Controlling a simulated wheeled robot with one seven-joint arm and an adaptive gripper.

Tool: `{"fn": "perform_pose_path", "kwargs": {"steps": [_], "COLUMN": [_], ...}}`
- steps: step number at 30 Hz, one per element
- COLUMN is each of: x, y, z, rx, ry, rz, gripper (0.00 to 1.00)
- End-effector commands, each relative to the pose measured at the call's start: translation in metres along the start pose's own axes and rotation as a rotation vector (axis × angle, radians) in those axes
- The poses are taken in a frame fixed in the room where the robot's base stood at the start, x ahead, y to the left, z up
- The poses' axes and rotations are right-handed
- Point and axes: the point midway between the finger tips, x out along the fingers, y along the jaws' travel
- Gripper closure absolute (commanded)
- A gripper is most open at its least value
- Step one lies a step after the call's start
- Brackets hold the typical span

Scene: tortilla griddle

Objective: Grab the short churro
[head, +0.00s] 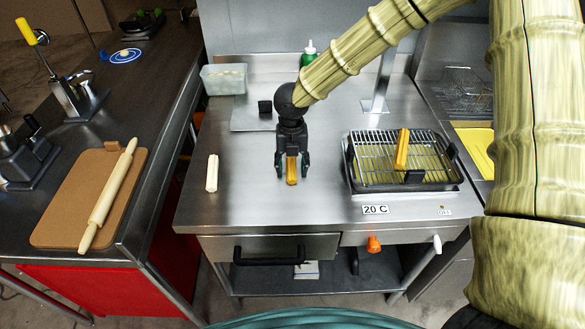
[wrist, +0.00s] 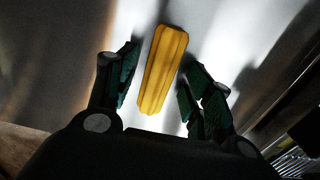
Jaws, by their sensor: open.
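A short golden churro (head: 291,170) lies on the steel counter directly under my gripper (head: 292,165). In the wrist view the churro (wrist: 164,68) sits between the two green-padded fingers of my gripper (wrist: 158,85), with a gap on each side. The fingers are open and point down at the counter. A longer golden churro (head: 402,149) lies on the wire rack at the right. A pale churro-shaped stick (head: 212,173) lies on the counter at the left.
The wire rack (head: 380,185) over a tray stands right of my gripper. A translucent container (head: 224,80) and a flat metal plate (head: 246,121) are at the back left. A rolling pin (head: 108,195) lies on a brown board (head: 50,225) on the left table. The counter around my gripper is clear.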

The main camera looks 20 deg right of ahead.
Motion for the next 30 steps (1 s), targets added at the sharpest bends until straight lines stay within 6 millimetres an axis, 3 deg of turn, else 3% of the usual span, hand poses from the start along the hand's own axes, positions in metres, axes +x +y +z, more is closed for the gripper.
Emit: {"fn": "perform_pose_path", "kwargs": {"steps": [2, 9, 22, 30], "x": [0.0, 0.0, -0.004, -0.033], "y": [0.0, 0.0, 0.0, 0.001], "z": [0.0, 0.0, 0.0, 0.001], "rx": [0.0, 0.0, 0.0, 0.0], "ry": [0.0, 0.0, -0.001, -0.002], "rz": [0.0, 0.0, 0.0, 0.002], "gripper": [0.49, 0.92, 0.93, 0.93]}}
